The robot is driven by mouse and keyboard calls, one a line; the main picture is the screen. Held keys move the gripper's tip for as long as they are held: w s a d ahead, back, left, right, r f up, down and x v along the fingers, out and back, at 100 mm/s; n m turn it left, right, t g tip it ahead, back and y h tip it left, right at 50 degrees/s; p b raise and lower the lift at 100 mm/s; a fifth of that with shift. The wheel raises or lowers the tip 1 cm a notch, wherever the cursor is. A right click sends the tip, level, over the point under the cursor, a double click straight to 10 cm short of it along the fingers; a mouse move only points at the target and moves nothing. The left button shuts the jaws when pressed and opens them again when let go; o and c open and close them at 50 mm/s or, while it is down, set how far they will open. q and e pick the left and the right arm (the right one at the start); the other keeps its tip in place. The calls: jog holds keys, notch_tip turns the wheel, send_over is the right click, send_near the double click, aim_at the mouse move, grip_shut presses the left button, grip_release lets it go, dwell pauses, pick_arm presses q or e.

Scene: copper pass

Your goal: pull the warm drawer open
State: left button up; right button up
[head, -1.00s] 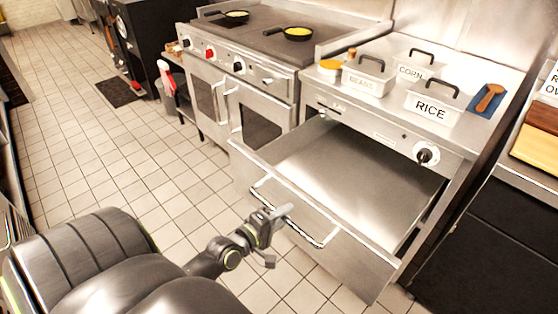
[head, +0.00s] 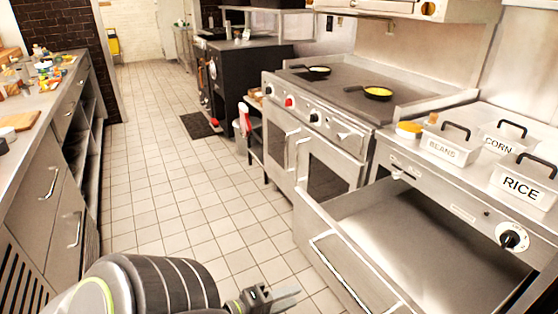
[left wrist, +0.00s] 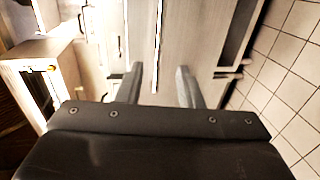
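The warm drawer (head: 400,222) is a wide steel drawer below the counter with the white bins. It is pulled well out, and its visible inside is empty. Its bar handle (head: 335,271) runs along the drawer front, partly cut off by the lower edge of the head view. My left gripper (head: 292,293) is left of the handle and apart from it in the head view. In the left wrist view its two fingers (left wrist: 158,75) are spread, with nothing held between them. My right gripper is not in view.
A range with two pans (head: 378,92) stands left of the drawer. White bins, including the rice bin (head: 520,187), sit on the counter above it. A counter with drawers (head: 50,185) lines the left side. The tiled aisle (head: 165,170) between is clear.

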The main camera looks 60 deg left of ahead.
pick_arm(q)
jog(key=shift+v, duration=1)
